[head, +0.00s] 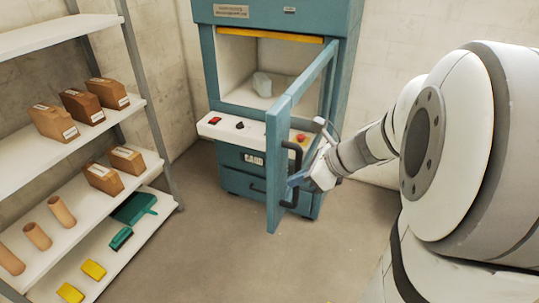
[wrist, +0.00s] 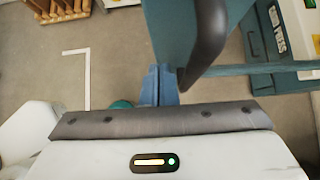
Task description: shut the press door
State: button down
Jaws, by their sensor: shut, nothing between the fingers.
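The press (head: 235,182) is a teal cabinet against the back wall, with a white chamber open at the front. Its press door (head: 279,160) is a teal frame on the right side, swung wide open toward me. A dark bar handle (head: 292,172) is on the door; the handle (wrist: 208,42) and door (wrist: 172,28) also show close up in the wrist view. My gripper (head: 296,180) is shut and empty, its blue fingers (wrist: 160,82) right beside the handle and the door's edge. I cannot tell whether they touch.
A pale lump (head: 262,84) sits inside the chamber. A white control ledge (head: 232,127) with a red button juts out below the opening. Shelves (head: 150,130) with boxes, tubes and cleaning tools stand at the left. The floor (head: 210,235) between is clear.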

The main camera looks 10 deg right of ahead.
jog(key=shift+w+a, duration=0.75)
jog(key=shift+a, duration=0.35)
